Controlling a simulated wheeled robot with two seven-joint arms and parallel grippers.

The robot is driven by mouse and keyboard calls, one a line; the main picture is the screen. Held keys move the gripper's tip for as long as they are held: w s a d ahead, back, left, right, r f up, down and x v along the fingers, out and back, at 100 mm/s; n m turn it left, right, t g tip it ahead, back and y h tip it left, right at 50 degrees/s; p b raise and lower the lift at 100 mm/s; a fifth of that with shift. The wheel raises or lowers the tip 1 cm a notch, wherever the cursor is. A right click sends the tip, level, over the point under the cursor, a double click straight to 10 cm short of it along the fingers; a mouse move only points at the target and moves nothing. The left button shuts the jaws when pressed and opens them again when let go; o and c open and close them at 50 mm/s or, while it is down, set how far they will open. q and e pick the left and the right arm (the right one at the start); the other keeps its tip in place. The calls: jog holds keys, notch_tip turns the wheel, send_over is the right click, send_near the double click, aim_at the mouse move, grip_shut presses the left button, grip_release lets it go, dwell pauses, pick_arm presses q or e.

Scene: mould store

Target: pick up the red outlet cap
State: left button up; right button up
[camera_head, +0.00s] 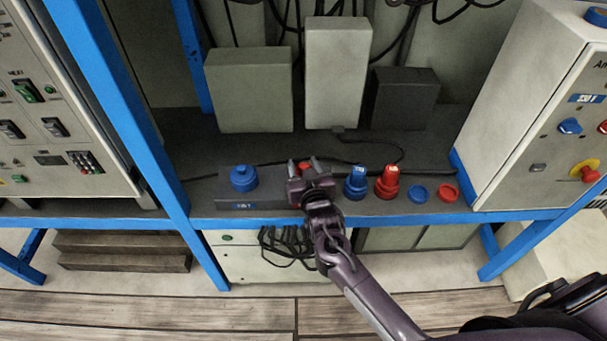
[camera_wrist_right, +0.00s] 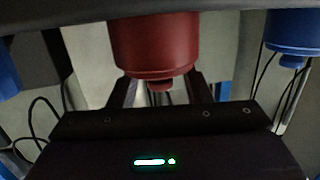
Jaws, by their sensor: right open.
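A red cap (camera_head: 304,164) stands at the right end of a low dark block, mostly hidden by my right gripper (camera_head: 306,168) in the head view. In the right wrist view the same red cap (camera_wrist_right: 155,45) is large and close, with a narrower end facing the gripper. My right gripper is open, with one finger on each side of the cap's narrow end. I cannot tell whether the fingers touch it. My left gripper is not in view.
A blue cap (camera_head: 243,178) stands on the dark block (camera_head: 262,203) to the left. To the right stand a blue plug (camera_head: 355,184), a red plug (camera_head: 388,184), a flat blue ring (camera_head: 418,194) and a flat red ring (camera_head: 448,193). Grey boxes (camera_head: 338,70) stand behind.

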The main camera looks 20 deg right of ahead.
grip_shut()
dwell(0.3)
jog(key=shift+r, duration=0.15)
